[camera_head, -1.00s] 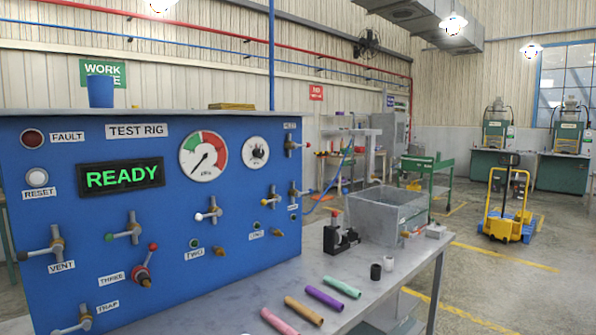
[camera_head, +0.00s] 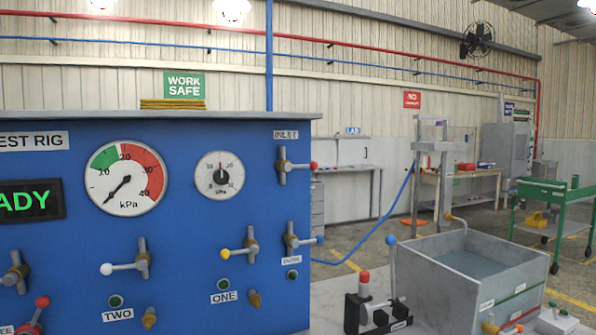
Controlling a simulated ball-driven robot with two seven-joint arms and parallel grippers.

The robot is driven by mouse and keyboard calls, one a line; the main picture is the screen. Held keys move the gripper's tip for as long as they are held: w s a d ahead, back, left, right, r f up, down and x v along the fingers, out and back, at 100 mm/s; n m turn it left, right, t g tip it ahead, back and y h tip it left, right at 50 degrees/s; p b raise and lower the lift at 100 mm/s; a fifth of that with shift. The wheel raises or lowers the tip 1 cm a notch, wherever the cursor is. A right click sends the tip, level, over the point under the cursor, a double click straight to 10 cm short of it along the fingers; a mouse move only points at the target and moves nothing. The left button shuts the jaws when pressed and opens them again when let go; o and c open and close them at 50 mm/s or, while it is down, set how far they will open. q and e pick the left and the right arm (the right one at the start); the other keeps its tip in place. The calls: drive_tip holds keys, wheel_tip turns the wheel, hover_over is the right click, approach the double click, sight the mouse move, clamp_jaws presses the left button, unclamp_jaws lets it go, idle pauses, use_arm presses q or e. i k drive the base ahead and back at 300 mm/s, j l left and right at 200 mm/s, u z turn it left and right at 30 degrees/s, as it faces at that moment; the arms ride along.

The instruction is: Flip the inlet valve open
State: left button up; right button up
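The inlet valve (camera_head: 284,166) sits at the upper right of the blue test rig panel (camera_head: 190,240), just below the INLET label (camera_head: 286,134). It has a brass body and a grey crossbar. Its lever ends in a red knob (camera_head: 313,165) and points right, about level. Neither of my grippers shows in the head view.
Other valves with white, yellow and blue knobs sit lower on the panel. Two gauges (camera_head: 126,178) are left of the inlet valve. A grey water tank (camera_head: 470,275) and a black fixture (camera_head: 375,305) stand on the bench to the right. The space before the panel is clear.

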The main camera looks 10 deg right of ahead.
sight(288, 166)
drive_tip(key=i+l, duration=0.15)
drive_tip(key=l, duration=0.25)
drive_tip(key=i+l, duration=0.15)
drive_tip(key=l, duration=0.25)
drive_tip(key=k+l+z, duration=0.1)
drive_tip(key=z, duration=0.3)
drive_tip(key=k+l+z, duration=0.15)
drive_tip(key=z, duration=0.25)
drive_tip(key=l+z, duration=0.2)
drive_tip(key=z, duration=0.2)
drive_tip(key=k, duration=0.05)
